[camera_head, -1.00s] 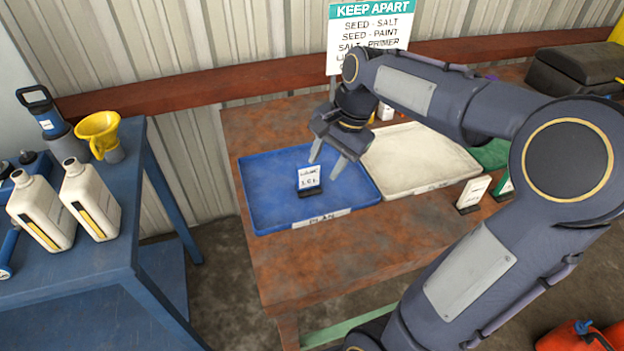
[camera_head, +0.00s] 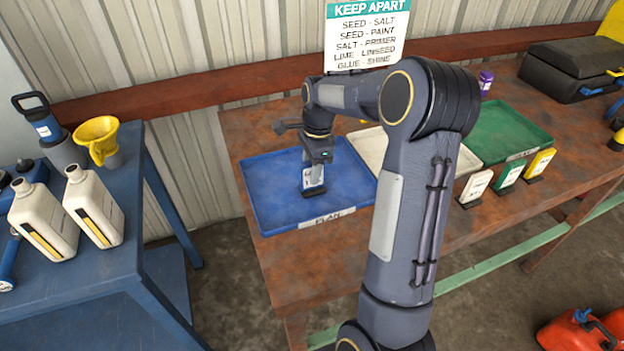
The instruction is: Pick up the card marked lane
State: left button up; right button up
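A small white card on a dark base (camera_head: 314,190) stands in the blue tray (camera_head: 262,205); its print is too small and partly covered to read. My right gripper (camera_head: 315,174) is directly over this card, pointing down, with its fingers at the card's upper part. I cannot tell whether the fingers are closed on it. My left gripper is not in view. Three more cards stand along the table's front edge: a white one (camera_head: 476,186), a green one (camera_head: 508,177) and a yellow one (camera_head: 540,163). Their print is not readable.
A white tray (camera_head: 370,145), partly behind my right arm, and a green tray (camera_head: 510,130) stand on the rusty table (camera_head: 275,265). A purple-capped jar (camera_head: 486,82) and a black case (camera_head: 572,70) are at the back. A blue bench (camera_head: 95,275) with white bottles stands left.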

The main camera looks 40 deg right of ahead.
jog(key=shift+c, duration=0.3)
grip_shut()
